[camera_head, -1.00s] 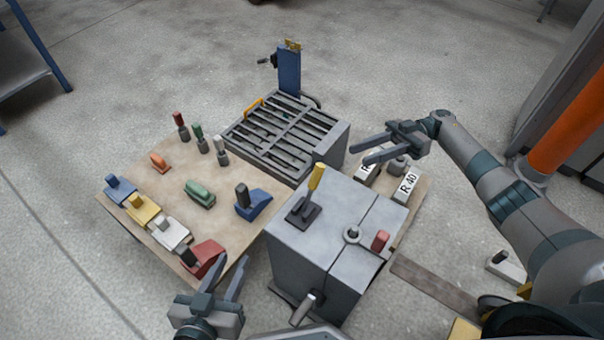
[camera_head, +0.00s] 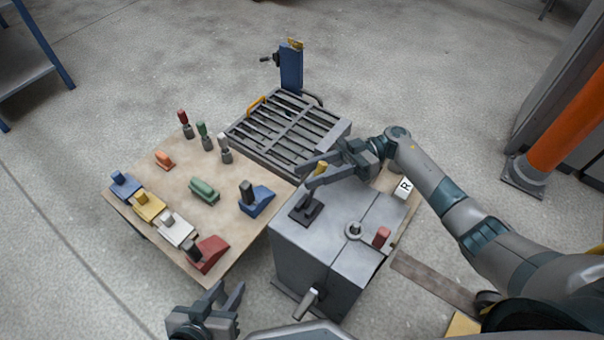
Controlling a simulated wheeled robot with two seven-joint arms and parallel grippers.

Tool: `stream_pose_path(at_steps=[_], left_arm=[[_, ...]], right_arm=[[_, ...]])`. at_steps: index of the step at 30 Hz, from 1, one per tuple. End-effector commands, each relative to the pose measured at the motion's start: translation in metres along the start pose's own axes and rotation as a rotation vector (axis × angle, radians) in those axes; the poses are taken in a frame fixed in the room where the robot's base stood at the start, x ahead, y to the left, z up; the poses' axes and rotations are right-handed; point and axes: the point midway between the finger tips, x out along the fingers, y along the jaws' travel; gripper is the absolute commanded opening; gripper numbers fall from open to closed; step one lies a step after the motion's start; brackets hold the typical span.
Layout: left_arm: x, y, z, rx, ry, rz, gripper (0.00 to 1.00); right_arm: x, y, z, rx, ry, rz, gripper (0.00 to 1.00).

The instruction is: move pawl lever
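The lever with a yellow grip (camera_head: 321,168) stands on a dark base plate (camera_head: 306,209) on top of the grey box (camera_head: 335,228). I take it to be the pawl lever. My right gripper (camera_head: 308,176) reaches over the box from the right, with its two fingers apart and the yellow grip showing between them. The fingers hide part of the lever, and I cannot tell whether they touch it. My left gripper (camera_head: 226,294) is open and empty at the bottom, in front of the wooden board and left of the box.
A wooden board (camera_head: 165,205) left of the box carries coloured blocks and handles, including a red wedge (camera_head: 210,253) and a blue wedge (camera_head: 257,201). A slatted grey mould (camera_head: 290,130) lies behind. A round knob (camera_head: 354,230) and red peg (camera_head: 381,236) stand on the box.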

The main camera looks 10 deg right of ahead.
Motion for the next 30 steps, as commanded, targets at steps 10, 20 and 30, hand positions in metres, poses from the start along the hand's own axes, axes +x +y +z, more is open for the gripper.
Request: stream_pose_path(at_steps=[10,20,30], left_arm=[[-0.002,-0.007,0.005,-0.008,-0.017,0.006,0.31],[-0.002,-0.006,0.005,-0.007,-0.017,0.006,0.31],[-0.002,-0.004,0.003,-0.016,-0.018,0.007,0.31]], right_arm=[[0.021,0.0,0.0,0.001,0.0,0.0,0.37],[0.021,0.0,0.0,0.001,0.0,0.0,0.16],[0.021,-0.001,0.0,0.0,-0.003,0.0,0.0]])
